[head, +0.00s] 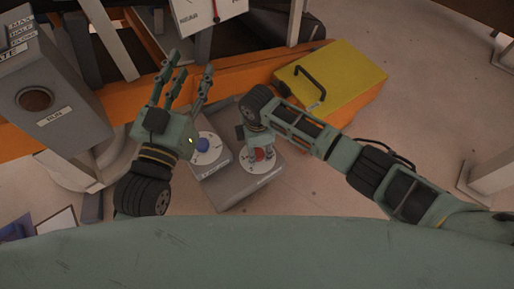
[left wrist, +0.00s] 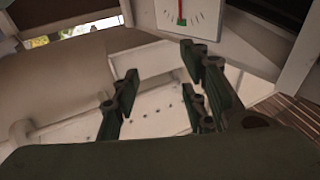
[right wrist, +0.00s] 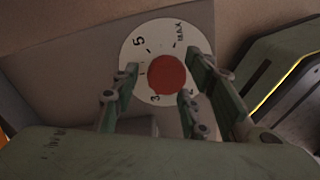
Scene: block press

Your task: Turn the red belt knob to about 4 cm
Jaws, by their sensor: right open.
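The red belt knob (right wrist: 167,74) sits at the middle of a white numbered dial (right wrist: 137,48) in the right wrist view. In the head view the red knob (head: 259,155) shows on the right end of a grey control box (head: 228,185), partly hidden by my right gripper. My right gripper (right wrist: 160,85) is open, with its fingers on either side of the knob. Whether they touch it I cannot tell. My left gripper (head: 184,78) is open and empty, raised left of the box. Its fingers also show in the left wrist view (left wrist: 158,85).
A blue knob (head: 202,145) sits on the box's left dial. A yellow case (head: 345,75) with a black handle lies behind, by an orange beam (head: 235,88). A gauge (head: 205,10) with a red needle stands at the back. A grey panel (head: 40,90) stands at left.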

